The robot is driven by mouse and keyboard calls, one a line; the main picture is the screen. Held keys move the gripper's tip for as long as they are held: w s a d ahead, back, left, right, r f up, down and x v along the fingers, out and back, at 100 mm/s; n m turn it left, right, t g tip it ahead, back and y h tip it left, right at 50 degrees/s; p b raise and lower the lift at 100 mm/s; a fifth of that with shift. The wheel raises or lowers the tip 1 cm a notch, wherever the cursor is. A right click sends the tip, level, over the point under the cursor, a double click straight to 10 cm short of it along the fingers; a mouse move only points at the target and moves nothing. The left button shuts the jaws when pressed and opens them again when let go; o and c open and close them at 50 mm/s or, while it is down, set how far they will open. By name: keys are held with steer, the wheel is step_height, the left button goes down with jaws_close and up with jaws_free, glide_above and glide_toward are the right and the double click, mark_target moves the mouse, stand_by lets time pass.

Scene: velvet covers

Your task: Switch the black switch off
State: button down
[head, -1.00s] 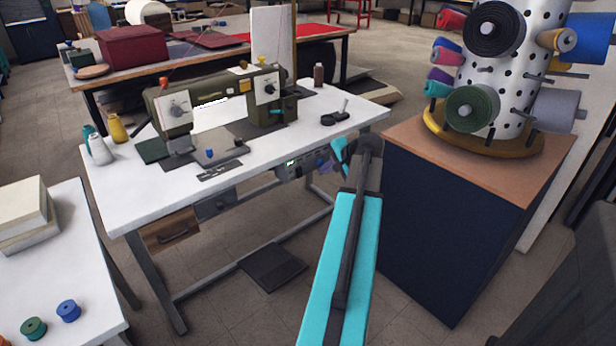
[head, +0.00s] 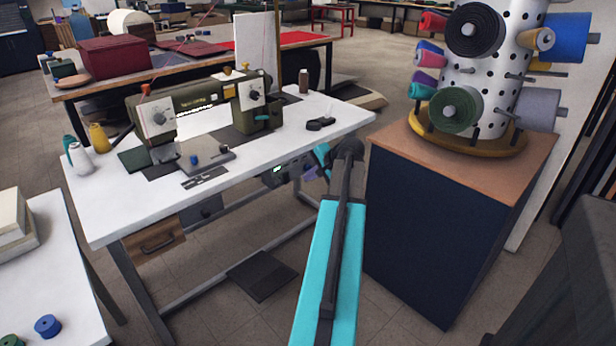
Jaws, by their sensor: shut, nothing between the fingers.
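A dark control box (head: 284,168) with a small lit green display hangs under the front edge of the white sewing table (head: 110,215). The black switch cannot be made out clearly; the dark parts beside the display are small and partly covered by my arm. My gripper (head: 318,164) is at the end of my cyan arm, close to the right end of the control box and just below the tabletop edge. It is shut and empty, and mostly hidden behind my wrist. Whether it touches the box cannot be told.
An olive sewing machine (head: 200,105) stands on the table. A dark blue cabinet (head: 425,235) with a thread stand (head: 480,75) is close on the right of my arm. A black pedal (head: 262,275) lies on the floor below. A white side table (head: 50,270) is at left.

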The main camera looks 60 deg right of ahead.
mark_target(287, 179)
steer(key=shift+w+d+r+b+x, duration=0.1)
steer(key=shift+w+r+x, duration=0.2)
steer(key=shift+x, duration=1.6)
steer(key=shift+w+d+r+b+x, duration=0.1)
steer(key=shift+w+r+x, duration=0.2)
steer(key=shift+x, duration=1.6)
steer(key=shift+w+d+r+b+x, duration=0.1)
steer(key=shift+w+r+x, duration=0.2)
steer(key=shift+x, duration=1.6)
steer(key=shift+w+f, duration=0.1)
steer(key=shift+w, duration=0.05)
steer(key=shift+r+p, duration=0.8)
steer(key=shift+r, duration=0.05)
